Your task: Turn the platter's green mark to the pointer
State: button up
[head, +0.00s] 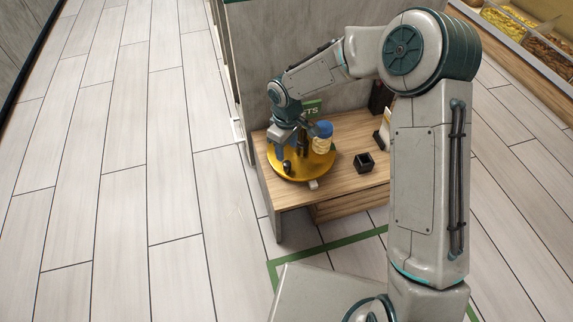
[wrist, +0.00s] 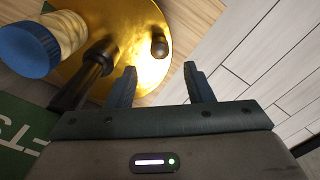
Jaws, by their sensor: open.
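The round golden platter (head: 318,171) sits on a wooden counter; part of it also shows in the wrist view (wrist: 140,25). A dark upright knob (wrist: 159,47) stands near its rim, also visible in the head view (head: 287,167). A jar with a blue lid (head: 323,131) and a dark post (wrist: 96,63) also stand on the platter. A small pale block (head: 313,184) at the platter's front edge may be the pointer. I cannot make out the green mark. My gripper (wrist: 158,78) is open and empty above the platter's left side, the knob lying beyond the gap between its fingers.
A small black open box (head: 364,162) stands on the counter (head: 345,180) right of the platter. A green sign (head: 312,107) is behind the platter, and a grey panel (head: 290,45) rises behind the counter. The floor to the left is clear.

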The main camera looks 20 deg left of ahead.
aim_at(287, 163)
notch_tip(287, 163, down, 7)
jog(key=shift+f+b, duration=0.1)
jog(key=shift+b, duration=1.1)
grip_shut()
